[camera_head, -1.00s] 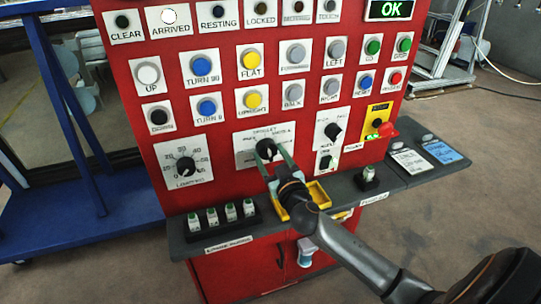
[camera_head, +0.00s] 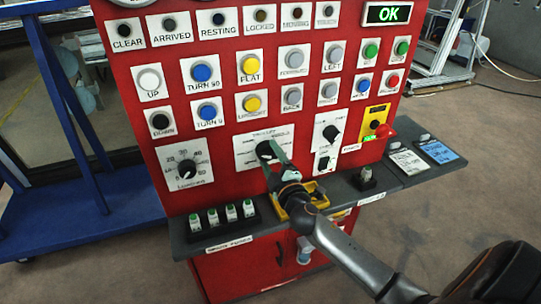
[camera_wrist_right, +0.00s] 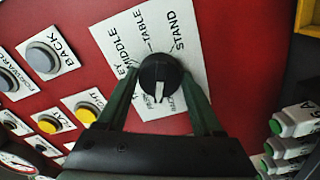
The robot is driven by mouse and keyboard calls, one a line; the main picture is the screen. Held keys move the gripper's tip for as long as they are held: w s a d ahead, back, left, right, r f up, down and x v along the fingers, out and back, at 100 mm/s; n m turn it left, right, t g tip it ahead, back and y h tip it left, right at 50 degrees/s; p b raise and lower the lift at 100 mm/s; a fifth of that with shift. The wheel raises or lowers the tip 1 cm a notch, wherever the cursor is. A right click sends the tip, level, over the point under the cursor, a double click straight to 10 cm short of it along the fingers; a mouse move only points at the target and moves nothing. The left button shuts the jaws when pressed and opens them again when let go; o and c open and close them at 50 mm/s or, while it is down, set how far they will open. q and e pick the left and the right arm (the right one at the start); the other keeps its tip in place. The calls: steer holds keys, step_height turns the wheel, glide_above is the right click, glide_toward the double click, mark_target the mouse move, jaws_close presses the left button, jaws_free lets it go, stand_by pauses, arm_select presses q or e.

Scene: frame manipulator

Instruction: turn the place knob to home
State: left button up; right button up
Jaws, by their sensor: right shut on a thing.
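The place knob (camera_head: 265,150) is a round black knob on a white label plate (camera_head: 247,161) on the red panel. My right gripper (camera_head: 275,158) reaches up to it from the lower right and is shut on it. In the right wrist view, the knob (camera_wrist_right: 160,72) sits between the green fingers of my right gripper (camera_wrist_right: 161,82). Its white pointer mark faces the bottom of the picture, toward small lettering that is partly hidden. TABLE and STAND show above the knob. My left gripper is not in view.
A black LOADING knob (camera_head: 187,168) is to the left and a smaller black knob (camera_head: 331,133) to the right. Coloured push buttons fill the panel above. A grey shelf (camera_head: 330,190) below carries a yellow tray (camera_head: 317,190) and several green-topped pieces.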

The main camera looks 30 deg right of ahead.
steer(key=n+p, duration=0.1)
steer(key=n, duration=0.2)
steer(key=shift+r+n, duration=0.1)
steer(key=shift+n, duration=0.3)
steer(key=n+p, duration=0.1)
steer(key=n, duration=0.2)
steer(key=shift+n, duration=0.3)
steer(key=n+p, duration=0.1)
steer(key=n, duration=0.2)
steer(key=shift+r, duration=0.1)
steer(key=shift+n+p, duration=0.5)
steer(key=shift+n, duration=1.2)
steer(key=o, duration=1.4)
steer(key=shift+c, duration=0.2)
